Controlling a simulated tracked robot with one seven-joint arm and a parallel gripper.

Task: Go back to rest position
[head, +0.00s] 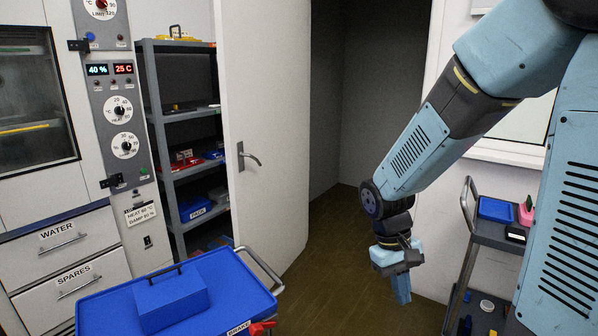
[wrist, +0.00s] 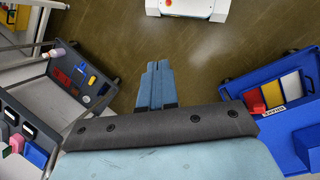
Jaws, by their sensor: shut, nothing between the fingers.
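My gripper (head: 402,287) hangs at the end of my light blue arm, right of the middle in the head view, pointing down over the brown floor. In the wrist view my gripper (wrist: 156,68) shows its two blue fingers side by side and touching. Nothing is between them. The gripper touches no object that I can see.
A blue cart (head: 100,310) with a closed blue box (head: 172,298) stands at front left. A grey trolley (head: 495,236) with a blue tray is at right. A white door (head: 262,110) stands open behind. A climate cabinet (head: 50,190) and grey shelves (head: 186,175) are at left. Floor between is clear.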

